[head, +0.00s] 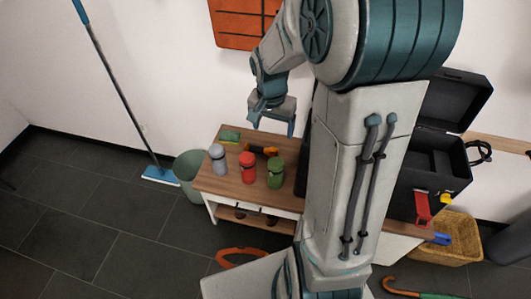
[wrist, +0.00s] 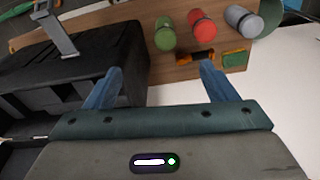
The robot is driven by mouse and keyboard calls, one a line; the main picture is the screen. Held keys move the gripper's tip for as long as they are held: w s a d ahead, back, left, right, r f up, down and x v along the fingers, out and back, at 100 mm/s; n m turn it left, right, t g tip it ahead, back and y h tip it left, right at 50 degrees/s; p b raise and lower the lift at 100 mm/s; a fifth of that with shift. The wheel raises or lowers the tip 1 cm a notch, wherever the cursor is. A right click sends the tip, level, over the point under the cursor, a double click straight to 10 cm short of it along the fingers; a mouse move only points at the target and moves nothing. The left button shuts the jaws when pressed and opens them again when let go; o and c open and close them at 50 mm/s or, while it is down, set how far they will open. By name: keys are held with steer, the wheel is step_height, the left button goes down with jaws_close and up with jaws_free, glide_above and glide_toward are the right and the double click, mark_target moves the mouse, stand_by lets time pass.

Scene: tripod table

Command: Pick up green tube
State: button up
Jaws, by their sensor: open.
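The green tube (head: 275,172) stands upright on a small wooden table (head: 228,184), at the right end of a row with a red tube (head: 247,167) and a grey tube (head: 217,158). In the wrist view the green tube (wrist: 165,36) is at the top centre, left of the red tube (wrist: 202,29) and the grey tube (wrist: 242,20). My gripper (head: 273,128) hangs above the table, apart from the tubes. In the wrist view my gripper's fingers (wrist: 161,88) are spread, with nothing between them.
An orange-and-black object (head: 262,150) and a green-and-yellow sponge (head: 230,136) lie behind the tubes. A large open black toolbox (head: 430,165) stands to the right. A green bin (head: 188,170) and a mop (head: 125,90) are left of the table.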

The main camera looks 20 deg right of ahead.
mark_target(276, 162)
steer(key=w+d+f+m+b, duration=0.1)
steer(key=w+f, duration=0.1)
steer(key=f, duration=0.6)
steer(key=w+d+f+m+b, duration=0.1)
steer(key=w+f+m+b, duration=0.1)
steer(key=f, duration=0.5)
steer(key=w+d+f+m+b, duration=0.1)
steer(key=w+d+f+b, duration=0.1)
steer(key=f, duration=0.6)
steer(key=shift+d+f+m+g+y, duration=0.1)
steer(key=shift+f+m+g+y, duration=0.2)
steer(key=shift+f+g+y, duration=0.1)
steer(key=shift+w+f+b, duration=0.1)
steer(key=shift+f+b, duration=0.55)
steer(key=shift+f, duration=2.15)
steer(key=c, duration=1.3)
